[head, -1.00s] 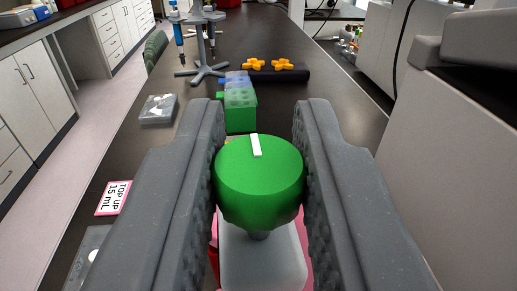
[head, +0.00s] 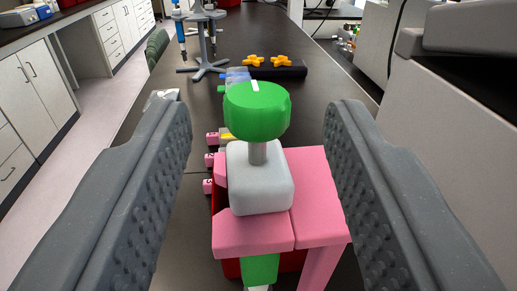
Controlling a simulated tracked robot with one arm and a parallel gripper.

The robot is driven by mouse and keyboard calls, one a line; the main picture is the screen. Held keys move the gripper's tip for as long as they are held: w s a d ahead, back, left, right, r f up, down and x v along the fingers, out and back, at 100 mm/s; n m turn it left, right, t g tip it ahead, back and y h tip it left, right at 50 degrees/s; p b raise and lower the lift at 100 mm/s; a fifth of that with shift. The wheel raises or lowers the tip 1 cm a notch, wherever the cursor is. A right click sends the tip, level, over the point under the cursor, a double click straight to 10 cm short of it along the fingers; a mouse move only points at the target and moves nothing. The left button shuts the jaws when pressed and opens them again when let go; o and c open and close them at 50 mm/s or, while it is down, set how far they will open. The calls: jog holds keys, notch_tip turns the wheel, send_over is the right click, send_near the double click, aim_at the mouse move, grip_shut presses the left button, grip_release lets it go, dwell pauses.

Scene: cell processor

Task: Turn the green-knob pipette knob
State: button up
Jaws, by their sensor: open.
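The green knob (head: 257,112) is round, with a white mark at its top edge. It sits on a grey stem above a pale grey block (head: 261,178) on a pink body (head: 316,190), with a green part below. My gripper (head: 260,125) is open, with one grey textured finger to each side of the pipette. Neither finger touches the knob; clear gaps show on both sides. The pipette's lower end is cut off by the bottom edge of the view.
Behind stand a grey pipette stand (head: 204,45) with blue pipettes and a dark holder (head: 276,69) with orange star-shaped pieces. Small pink-labelled items (head: 212,139) lie left of the pipette. Grey equipment (head: 450,110) borders the right. The dark bench (head: 285,27) is mostly clear farther back.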

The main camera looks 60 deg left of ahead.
jog(key=b+v, duration=0.2)
jog(key=v, duration=0.8)
jog(key=shift+d+b, duration=0.1)
jog(key=shift+b, duration=0.2)
